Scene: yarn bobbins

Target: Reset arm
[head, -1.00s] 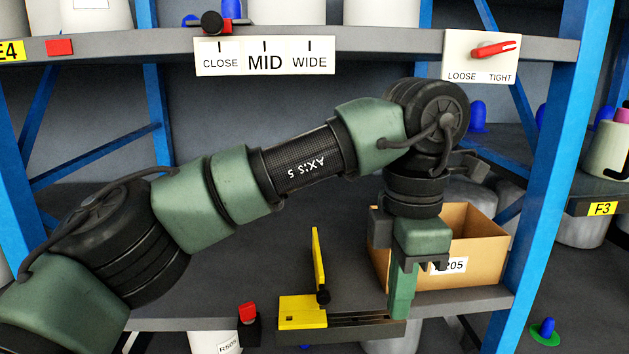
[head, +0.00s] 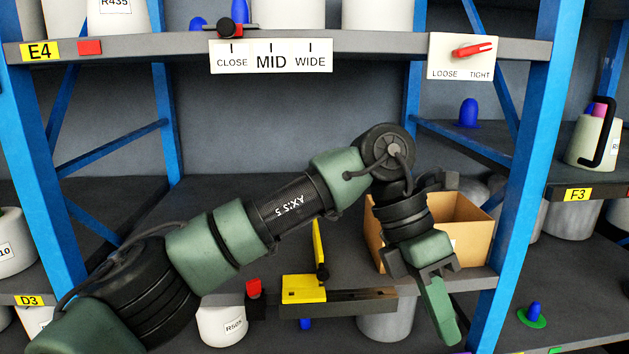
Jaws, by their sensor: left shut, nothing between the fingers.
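My left arm comes in from the lower left and reaches across the front of the blue-framed shelf rack. Its gripper (head: 449,338) points down and slightly right, in front of the lower shelf's edge. The green fingers are together with nothing between them. The gripper hangs in front of an open cardboard box (head: 470,232), covering part of its front and label. My right gripper is not in view.
A yellow and black sliding fixture (head: 304,289) with an upright yellow plate and a red-topped block (head: 254,288) sit at the shelf edge. A CLOSE/MID/WIDE slider panel (head: 271,57) and a LOOSE/TIGHT switch (head: 462,56) are above. Blue posts (head: 528,150) flank the bay.

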